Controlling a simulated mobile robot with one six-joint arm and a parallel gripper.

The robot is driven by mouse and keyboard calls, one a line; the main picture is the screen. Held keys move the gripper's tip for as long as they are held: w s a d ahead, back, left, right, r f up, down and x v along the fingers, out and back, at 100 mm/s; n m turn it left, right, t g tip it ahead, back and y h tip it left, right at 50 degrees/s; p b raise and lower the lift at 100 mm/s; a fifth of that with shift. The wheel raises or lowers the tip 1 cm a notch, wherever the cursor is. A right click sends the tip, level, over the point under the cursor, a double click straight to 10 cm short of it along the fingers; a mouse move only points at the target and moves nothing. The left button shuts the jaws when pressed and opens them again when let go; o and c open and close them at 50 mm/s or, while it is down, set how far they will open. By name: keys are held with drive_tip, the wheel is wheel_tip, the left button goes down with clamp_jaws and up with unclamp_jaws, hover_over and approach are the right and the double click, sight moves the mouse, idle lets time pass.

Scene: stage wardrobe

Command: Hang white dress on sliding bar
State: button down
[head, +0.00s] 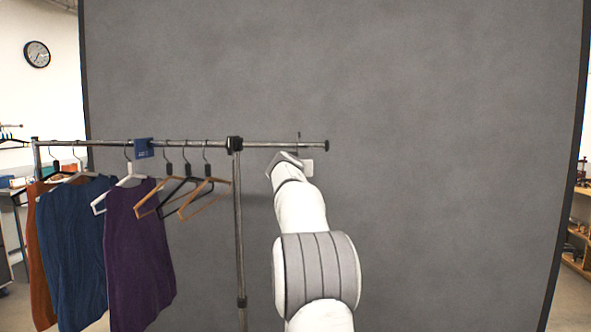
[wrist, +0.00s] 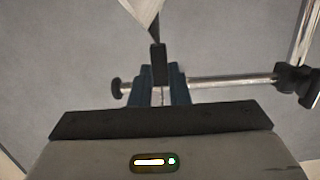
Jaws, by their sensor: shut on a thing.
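My gripper (wrist: 160,84) is shut on the dark neck of a hanger (wrist: 158,62) in the wrist view. A pale pointed piece, apparently the white dress (wrist: 145,12), shows at the top edge beyond the neck; most of it is out of view. The sliding bar (wrist: 230,79) runs behind my fingers, with its end knob to their left.
Left of the black joint (head: 234,144), the rail carries an orange garment (head: 41,262), a blue garment (head: 72,250), a purple garment (head: 138,245) and several empty hangers (head: 205,197). A blue tag (head: 144,148) sits on the rail. A grey backdrop (head: 440,130) stands behind; the right is open.

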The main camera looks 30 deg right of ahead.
drive_tip(key=shift+s+r, duration=0.15)
drive_tip(key=shift+w+d+r+p, duration=0.1)
drive_tip(key=shift+w+d+p, duration=0.25)
drive_tip(key=shift+w+p, duration=0.1)
drive_tip(key=shift+r+p+x, duration=0.15)
drive_tip(key=shift+p+x, duration=1.05)
drive_tip(key=shift+x, duration=0.35)
drive_tip(key=shift+r+p+x, duration=0.2)
drive_tip(key=shift+p+x, duration=0.95)
drive_tip(key=shift+x, duration=0.35)
drive_tip(key=shift+w+d+f, duration=0.1)
drive_tip(key=shift+f, duration=0.1)
drive_tip(key=shift+f+b, duration=0.35)
drive_tip(key=shift+b, duration=0.3)
drive_tip(key=shift+f+b, duration=1.3)
drive_tip(key=shift+b, duration=0.15)
